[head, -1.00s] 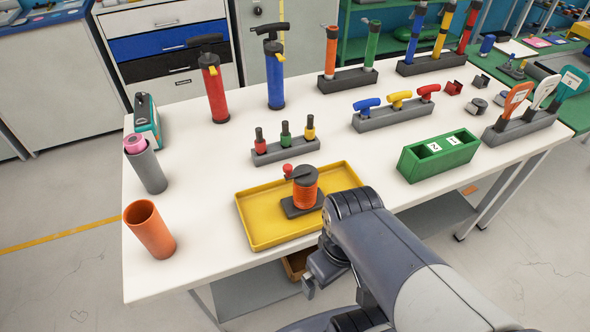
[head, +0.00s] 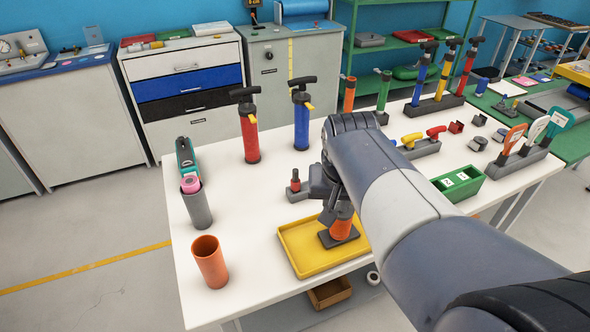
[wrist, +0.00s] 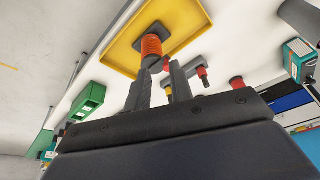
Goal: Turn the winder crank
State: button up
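The winder, an orange spool on a dark base, stands in the yellow tray (head: 300,258). Its spool (head: 342,229) shows below my gripper (head: 331,212) in the head view, and my arm hides its top and crank. In the wrist view the spool (wrist: 152,46) is upside down, just beyond the tips of my gripper (wrist: 160,72). The two fingers stand apart there with a gap between them. A small red part, probably the crank knob (wrist: 166,63), shows near the fingertips; I cannot tell whether they touch it.
An orange cup (head: 210,262) and a grey tube (head: 197,207) stand on the left of the white table. Red (head: 248,130) and blue (head: 301,122) pumps stand behind. A green box (head: 458,184) lies to the right.

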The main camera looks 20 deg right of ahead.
aim_at(337, 206)
jog(key=x, duration=0.8)
jog(key=shift+f, duration=0.3)
grip_shut()
jog(key=shift+w+d+f+p, duration=0.1)
jog(key=shift+w+d+p, duration=0.25)
jog(key=shift+w, duration=0.55)
jog(key=shift+w+d+f+p, duration=0.1)
jog(key=shift+w+d, duration=0.35)
jog(key=shift+w, duration=0.45)
jog(key=shift+w, duration=0.15)
